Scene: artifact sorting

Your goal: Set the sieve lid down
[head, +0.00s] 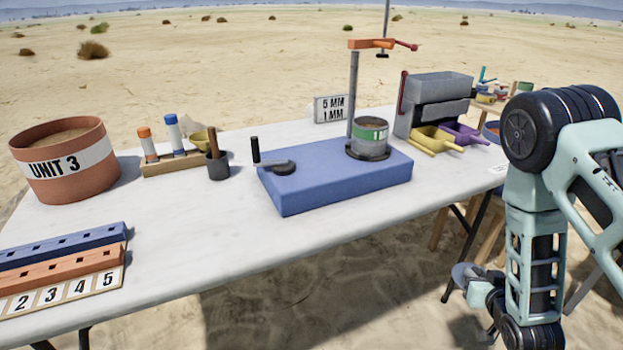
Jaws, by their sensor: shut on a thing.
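My gripper (479,284) is low at the right, off the table's front edge and below the tabletop level. It is shut on a small grey rounded thing (462,273), which looks like the sieve lid; the fingers are small and partly hidden by it. The sieve (370,133), a metal ring with a green band, stands upright on the round dark seat of the blue shaker base (320,190). A post behind it carries an orange clamp arm (372,43), raised well above the sieve. My gripper is apart from the sieve and the base.
The white table (200,240) has free room in front of the blue base. A UNIT 3 bucket (62,165), a bottle rack (180,163) and a dark cup (218,168) stand left. A numbered block rack (65,265) lies front left. A grey splitter (438,95) with yellow and purple pans is at right.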

